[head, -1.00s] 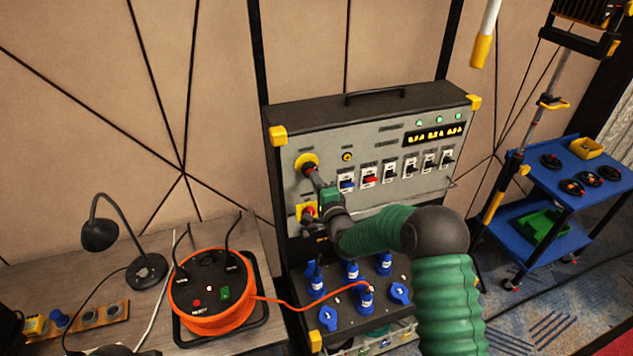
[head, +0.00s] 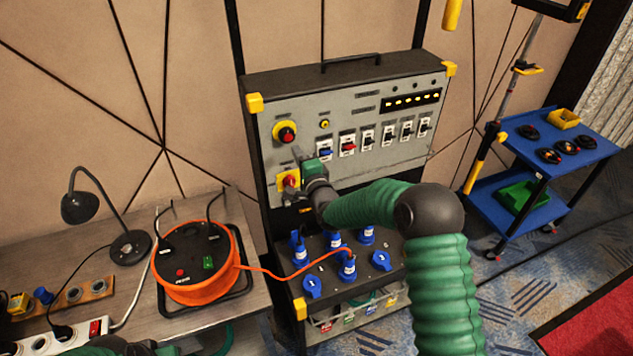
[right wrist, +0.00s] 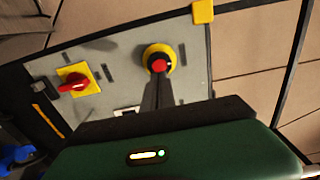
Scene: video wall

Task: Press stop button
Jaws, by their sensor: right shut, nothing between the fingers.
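The stop button is a red knob on a round yellow plate (head: 286,133) at the upper left of the grey panel. It also shows in the right wrist view (right wrist: 158,64), just beyond my fingertips. My right gripper (head: 298,155) is shut and empty, below and right of the button in the head view. In the right wrist view its dark fingers (right wrist: 155,84) point at the button and overlap its lower edge; a gap shows in the head view. A red rotary switch on a yellow square (head: 288,181) sits below the button. My left gripper cannot be made out.
The panel has several rocker switches (head: 368,138) and a lit orange display (head: 411,100). Blue plugs (head: 347,267) stand below. An orange cable reel (head: 196,262) and black lamp (head: 128,247) stand on the table at left. A blue cart (head: 585,150) stands at right.

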